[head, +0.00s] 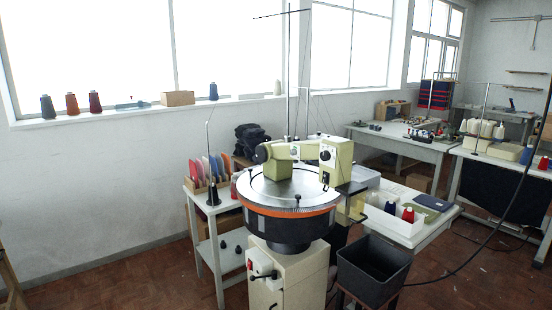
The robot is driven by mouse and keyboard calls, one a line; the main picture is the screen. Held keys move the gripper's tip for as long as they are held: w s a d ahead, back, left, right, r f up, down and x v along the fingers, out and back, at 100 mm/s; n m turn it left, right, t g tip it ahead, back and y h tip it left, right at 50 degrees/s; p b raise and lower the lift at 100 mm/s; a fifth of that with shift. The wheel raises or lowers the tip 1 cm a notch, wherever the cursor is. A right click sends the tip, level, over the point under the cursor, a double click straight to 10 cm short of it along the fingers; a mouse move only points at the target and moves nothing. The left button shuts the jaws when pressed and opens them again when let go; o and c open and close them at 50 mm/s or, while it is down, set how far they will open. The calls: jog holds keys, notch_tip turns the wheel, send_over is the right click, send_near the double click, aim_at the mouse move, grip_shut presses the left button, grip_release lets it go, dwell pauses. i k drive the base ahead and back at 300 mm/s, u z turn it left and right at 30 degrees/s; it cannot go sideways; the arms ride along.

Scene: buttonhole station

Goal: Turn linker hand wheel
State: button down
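The linker (291,222) stands in the middle of the head view on a pale cabinet. It has a round grey dial plate (285,190) with an orange band and a dark drum below. A pale green machine head (340,158) reaches over the dial. A dark round part (261,153) sits at the left end of this head and may be the hand wheel; I cannot tell for sure. A small black knob (325,155) shows on the front of the head. My gripper is not in view.
A black bin (373,265) stands right of the linker's cabinet. A white side table (205,228) stands close on the left, and a table with a white tray of yarn cones (397,224) on the right. The floor (130,280) at left front is clear.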

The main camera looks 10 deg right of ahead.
aim_at(261, 154)
jog(key=k, duration=0.3)
jog(key=u, duration=0.15)
jog(key=i, duration=0.95)
jog(key=u, duration=0.25)
jog(key=k, duration=0.3)
jog(key=u, duration=0.4)
